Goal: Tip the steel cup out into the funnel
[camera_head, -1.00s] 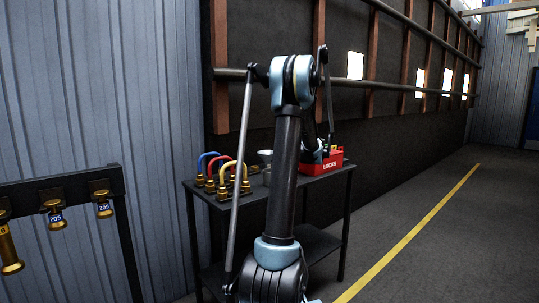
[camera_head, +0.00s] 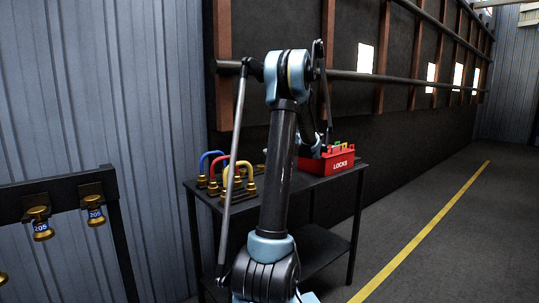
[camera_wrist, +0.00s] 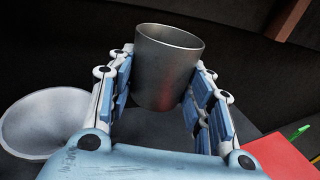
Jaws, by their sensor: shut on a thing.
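The steel cup (camera_wrist: 165,75) is between the fingers of my gripper (camera_wrist: 163,92) in the wrist view, and the gripper is shut on it. The cup looks upright or only slightly tilted, with its rim at the top; its contents cannot be seen. The pale funnel (camera_wrist: 45,122) is to the left of the gripper in the wrist view, with its wide mouth facing up, and the cup is apart from it. In the head view my arm hides the cup, the gripper and most or all of the funnel.
A red box marked LOCKS (camera_head: 334,161) stands on the right of the dark table (camera_head: 315,182); its red edge (camera_wrist: 285,160) is at the lower right in the wrist view. Several padlocks with coloured shackles (camera_head: 222,172) stand on the table's left. A rack (camera_head: 65,190) is at far left.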

